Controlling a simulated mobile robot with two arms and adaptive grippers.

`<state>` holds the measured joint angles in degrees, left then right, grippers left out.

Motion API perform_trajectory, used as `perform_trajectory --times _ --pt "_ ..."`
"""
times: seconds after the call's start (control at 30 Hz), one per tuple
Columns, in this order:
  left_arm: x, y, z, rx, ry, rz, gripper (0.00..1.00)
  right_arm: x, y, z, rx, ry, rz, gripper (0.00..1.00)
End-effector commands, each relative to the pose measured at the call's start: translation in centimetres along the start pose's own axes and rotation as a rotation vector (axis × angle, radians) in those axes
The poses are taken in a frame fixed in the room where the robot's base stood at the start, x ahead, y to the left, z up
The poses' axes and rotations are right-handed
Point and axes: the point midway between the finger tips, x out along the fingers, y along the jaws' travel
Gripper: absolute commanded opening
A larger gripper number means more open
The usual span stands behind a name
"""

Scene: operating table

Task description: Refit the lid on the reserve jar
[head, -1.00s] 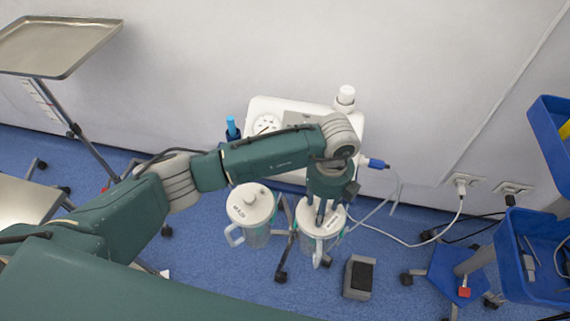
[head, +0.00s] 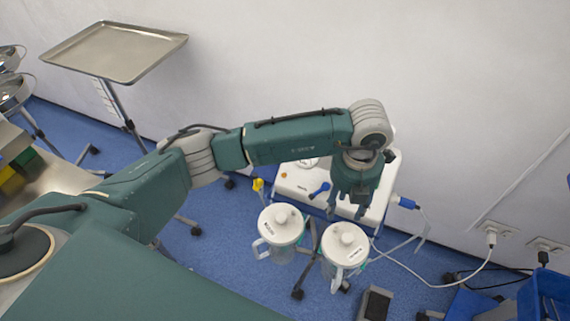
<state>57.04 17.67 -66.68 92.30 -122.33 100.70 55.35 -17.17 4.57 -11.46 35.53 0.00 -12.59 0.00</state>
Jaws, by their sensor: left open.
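Two clear jars with white lids and side handles hang at the front of a white suction unit (head: 300,181). The left jar has its lid (head: 283,222) on. The right jar has a round lid (head: 345,243) with a central knob lying over its mouth; I cannot tell whether it is fully seated. Both lids carry small labels that I cannot read, so which jar is the reserve one is unclear. My left gripper (head: 346,213) is open and empty, pointing down just above and behind the right lid, apart from its knob. My right gripper is not in view.
A steel tray on a stand (head: 115,50) is at the upper left. A grey foot pedal (head: 375,303) lies on the floor at the lower right. A hose and white cable run right to wall sockets (head: 497,236). A blue bin (head: 545,295) stands at the right edge.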

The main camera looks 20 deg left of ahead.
Motion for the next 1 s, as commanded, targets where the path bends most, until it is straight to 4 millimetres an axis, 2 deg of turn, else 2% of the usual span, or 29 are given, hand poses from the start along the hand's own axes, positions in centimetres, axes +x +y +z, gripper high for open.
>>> perform_trajectory --times 0.47,1.0 --pt "-4.6 4.3 -0.3 0.745 -0.013 0.009 0.47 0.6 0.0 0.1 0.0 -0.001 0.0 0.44" --pt "-9.5 8.4 -2.5 1.583 -0.005 0.017 0.47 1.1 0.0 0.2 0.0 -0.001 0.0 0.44"
